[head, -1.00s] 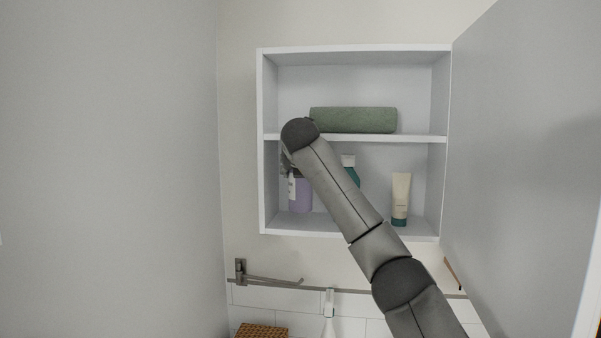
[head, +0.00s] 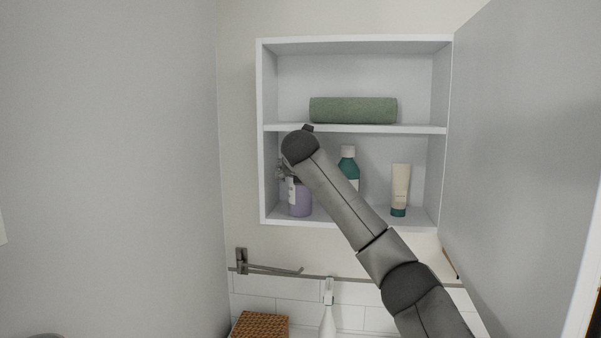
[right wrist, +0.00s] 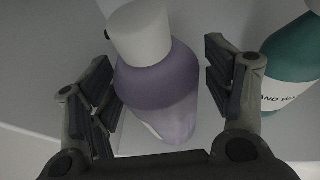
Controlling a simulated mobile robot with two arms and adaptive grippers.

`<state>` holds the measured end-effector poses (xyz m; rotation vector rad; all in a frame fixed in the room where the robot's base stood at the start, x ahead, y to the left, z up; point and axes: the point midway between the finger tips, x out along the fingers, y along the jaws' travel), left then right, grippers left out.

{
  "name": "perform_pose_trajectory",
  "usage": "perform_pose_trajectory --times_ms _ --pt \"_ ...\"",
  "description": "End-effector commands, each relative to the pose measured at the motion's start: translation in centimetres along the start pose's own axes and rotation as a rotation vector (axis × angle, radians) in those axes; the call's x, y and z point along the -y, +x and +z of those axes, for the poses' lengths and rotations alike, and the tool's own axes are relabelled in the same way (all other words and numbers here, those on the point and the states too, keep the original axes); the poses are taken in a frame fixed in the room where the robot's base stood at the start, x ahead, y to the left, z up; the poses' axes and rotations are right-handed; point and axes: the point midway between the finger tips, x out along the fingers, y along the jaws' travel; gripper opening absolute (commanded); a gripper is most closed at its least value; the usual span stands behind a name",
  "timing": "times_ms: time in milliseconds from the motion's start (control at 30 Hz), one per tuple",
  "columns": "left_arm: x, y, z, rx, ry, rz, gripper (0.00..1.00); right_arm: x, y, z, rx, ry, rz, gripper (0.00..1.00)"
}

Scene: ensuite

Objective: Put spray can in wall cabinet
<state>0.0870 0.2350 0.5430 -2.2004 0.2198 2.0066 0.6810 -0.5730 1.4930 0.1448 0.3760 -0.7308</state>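The spray can appears to be the purple container (head: 301,198), upright on the lower shelf at the left of the open wall cabinet (head: 353,128). Its white cap and purple body (right wrist: 157,85) fill the middle of the right wrist view. My right gripper (head: 285,170) is inside the cabinet's lower left compartment, partly hidden by my arm in the head view. In the right wrist view my right gripper (right wrist: 164,85) has its fingers on either side of the can, spread, with narrow gaps to it. My left gripper is not in view.
A teal bottle (head: 348,162) stands right of the can and also shows in the right wrist view (right wrist: 292,70). A cream tube (head: 400,188) stands further right. A rolled green towel (head: 353,111) lies on the upper shelf. The open cabinet door (head: 520,150) bounds the right side.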

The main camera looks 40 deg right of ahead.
Motion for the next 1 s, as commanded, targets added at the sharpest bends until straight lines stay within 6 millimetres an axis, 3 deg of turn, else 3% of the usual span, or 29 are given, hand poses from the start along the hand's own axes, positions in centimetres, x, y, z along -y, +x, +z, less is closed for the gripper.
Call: perform_pose_trajectory --times_ms 367,467,800,1000 --pt "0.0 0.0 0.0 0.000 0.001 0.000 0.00 0.0 -0.4 0.2 0.002 0.000 0.001 0.76" --pt "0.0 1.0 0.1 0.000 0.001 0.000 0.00 -0.1 -1.7 0.0 0.004 0.001 0.002 0.76" --pt "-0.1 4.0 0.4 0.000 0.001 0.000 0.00 -0.1 -9.0 0.0 0.005 0.000 0.002 0.76" --pt "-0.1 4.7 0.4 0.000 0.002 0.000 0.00 -0.1 -11.6 0.2 0.002 -0.001 0.002 0.76"
